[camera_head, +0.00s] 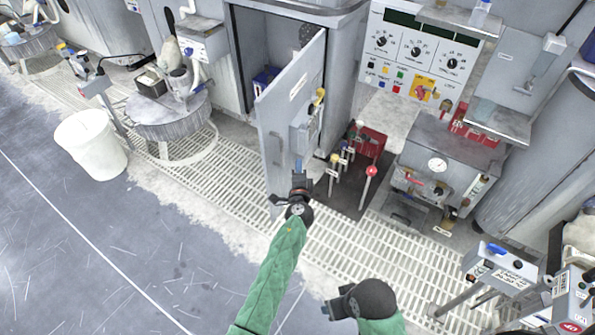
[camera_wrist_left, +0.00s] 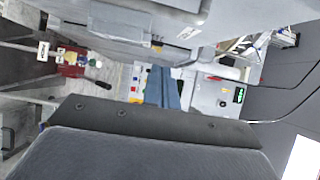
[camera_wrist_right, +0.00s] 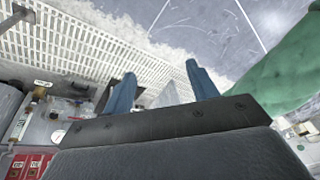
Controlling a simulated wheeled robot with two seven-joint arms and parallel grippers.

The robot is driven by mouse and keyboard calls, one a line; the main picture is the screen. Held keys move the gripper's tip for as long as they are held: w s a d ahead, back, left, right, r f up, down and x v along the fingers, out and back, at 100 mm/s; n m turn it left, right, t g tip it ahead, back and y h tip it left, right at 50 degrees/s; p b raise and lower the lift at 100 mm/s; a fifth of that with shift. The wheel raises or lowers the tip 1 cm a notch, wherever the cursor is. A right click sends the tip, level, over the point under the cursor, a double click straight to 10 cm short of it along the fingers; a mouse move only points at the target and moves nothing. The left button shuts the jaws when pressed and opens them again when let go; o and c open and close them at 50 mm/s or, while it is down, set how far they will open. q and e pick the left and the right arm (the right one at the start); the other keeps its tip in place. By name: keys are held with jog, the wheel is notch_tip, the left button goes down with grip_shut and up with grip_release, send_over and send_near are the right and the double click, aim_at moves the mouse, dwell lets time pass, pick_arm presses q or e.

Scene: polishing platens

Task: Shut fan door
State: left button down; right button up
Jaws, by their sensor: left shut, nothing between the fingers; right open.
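The fan door (camera_head: 289,98) is a tall grey metal panel in the head view. It stands swung open from the dark cabinet opening (camera_head: 268,45), with a box-like fitting on its inner side. My left gripper (camera_head: 299,168) is shut and empty at the door's lower inner side; I cannot tell whether it touches the door. In the left wrist view its blue fingers (camera_wrist_left: 163,88) are together, with a grey panel close above them. My right gripper (camera_wrist_right: 162,82) is open and empty in the right wrist view, over the floor grating. In the head view its fingers are hard to see.
Levers with red and yellow knobs (camera_head: 371,171) stand right of the door. A control panel (camera_head: 419,52) and a gauge box (camera_head: 437,165) are farther right. A white bin (camera_head: 91,145) and a round platen (camera_head: 168,108) are left. The floor grating (camera_head: 225,190) before the door is clear.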

pick_arm(q)
jog(key=w+a+p, duration=0.2)
jog(key=w+a, duration=0.1)
jog(key=w, duration=0.4)
jog(key=shift+a, duration=0.3)
pick_arm(e)
jog(key=shift+g+h, duration=0.4)
jog(key=shift+g, duration=0.1)
jog(key=d+r, duration=0.1)
jog(key=s+d+r, duration=0.1)
jog(key=d+r, duration=0.1)
jog(key=r, duration=0.1)
jog(key=shift+s+d, duration=0.2)
jog(key=shift+s, duration=0.1)
pick_arm(q)
jog(key=shift+a, duration=0.15)
pick_arm(e)
jog(key=shift+a+f, duration=0.1)
